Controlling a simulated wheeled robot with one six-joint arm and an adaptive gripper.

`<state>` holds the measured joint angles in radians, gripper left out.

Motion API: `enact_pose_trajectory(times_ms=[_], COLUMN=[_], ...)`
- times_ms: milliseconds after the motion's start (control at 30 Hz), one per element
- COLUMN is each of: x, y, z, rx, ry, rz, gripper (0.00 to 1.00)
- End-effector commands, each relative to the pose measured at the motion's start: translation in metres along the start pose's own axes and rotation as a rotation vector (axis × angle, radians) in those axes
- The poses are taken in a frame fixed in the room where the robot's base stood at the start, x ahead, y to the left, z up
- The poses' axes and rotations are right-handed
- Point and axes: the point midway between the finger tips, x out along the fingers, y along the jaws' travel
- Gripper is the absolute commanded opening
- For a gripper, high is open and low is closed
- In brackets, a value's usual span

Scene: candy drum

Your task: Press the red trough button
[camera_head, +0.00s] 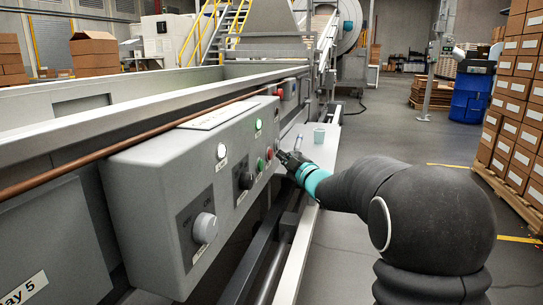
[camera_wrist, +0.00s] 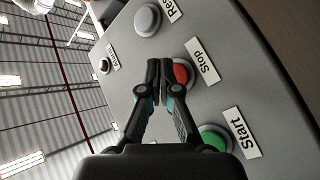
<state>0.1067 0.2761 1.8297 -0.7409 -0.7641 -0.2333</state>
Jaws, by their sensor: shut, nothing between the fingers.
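The red button (camera_wrist: 182,74) labelled Stop is on a grey control box panel (camera_head: 145,180). It also shows in the head view (camera_head: 269,154), on the box's right part. My gripper (camera_wrist: 160,68) is shut and empty, its fingertips in front of the red button and covering its left part in the wrist view. I cannot tell whether they touch it. In the head view my gripper (camera_head: 282,156) reaches the panel from the right, just beside the red button.
A green Start button (camera_wrist: 214,140) and a grey button (camera_wrist: 147,19) flank the red one. A dark knob (camera_head: 245,180) and grey knob (camera_head: 205,228) stick out nearer on the box. Another red button (camera_head: 280,94) sits above.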

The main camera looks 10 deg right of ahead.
Motion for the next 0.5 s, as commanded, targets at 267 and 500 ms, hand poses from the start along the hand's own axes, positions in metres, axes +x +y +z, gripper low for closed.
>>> enact_pose_trajectory(times_ms=[267,500], x=[0.0005,0.0051], y=[-0.0006,-0.0048], z=[-0.0002,-0.0033], rx=[0.0,0.0], ry=[0.0,0.0], rz=[0.0,0.0], gripper=[0.0,0.0])
